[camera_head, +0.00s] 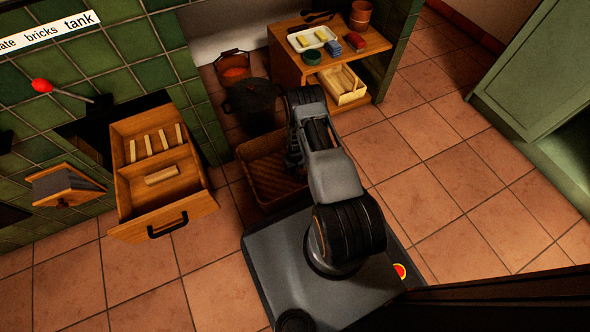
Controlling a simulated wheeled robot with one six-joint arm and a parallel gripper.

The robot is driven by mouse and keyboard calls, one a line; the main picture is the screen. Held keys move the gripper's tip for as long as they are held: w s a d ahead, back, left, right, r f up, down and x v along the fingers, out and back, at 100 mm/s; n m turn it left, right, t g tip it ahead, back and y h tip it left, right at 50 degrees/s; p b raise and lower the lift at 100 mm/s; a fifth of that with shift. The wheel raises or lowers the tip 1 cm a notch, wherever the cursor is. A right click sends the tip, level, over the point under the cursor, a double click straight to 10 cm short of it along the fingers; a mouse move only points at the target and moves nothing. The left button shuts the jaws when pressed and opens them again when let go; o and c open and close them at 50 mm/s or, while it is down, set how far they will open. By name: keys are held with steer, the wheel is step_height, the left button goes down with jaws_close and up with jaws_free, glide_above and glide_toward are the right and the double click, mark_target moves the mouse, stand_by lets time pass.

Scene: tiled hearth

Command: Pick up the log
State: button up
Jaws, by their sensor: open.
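No piece is plainly recognisable as a log. The closest in look are pale wooden pieces in the open drawer (190,212): several stand in its back part (148,146), and one (161,175) lies in its front part. A brown woven basket (255,170) sits on the floor, partly hidden by my arm; I cannot tell what lies in its hidden part. My gripper (294,160) points down at the basket's right side, apart from the drawer. It is open, and its fingertips are hard to make out against the dark.
A black pot (250,101) and a bucket with orange contents (234,71) stand behind the basket. A wooden shelf unit (290,72) holds a white tray (301,41), with a pale wooden box (342,86) lower down. A red-knobbed lever (42,86) sticks out left. Tiled floor at right is clear.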

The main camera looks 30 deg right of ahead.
steer(key=shift+r, duration=0.1)
steer(key=c, duration=1.1)
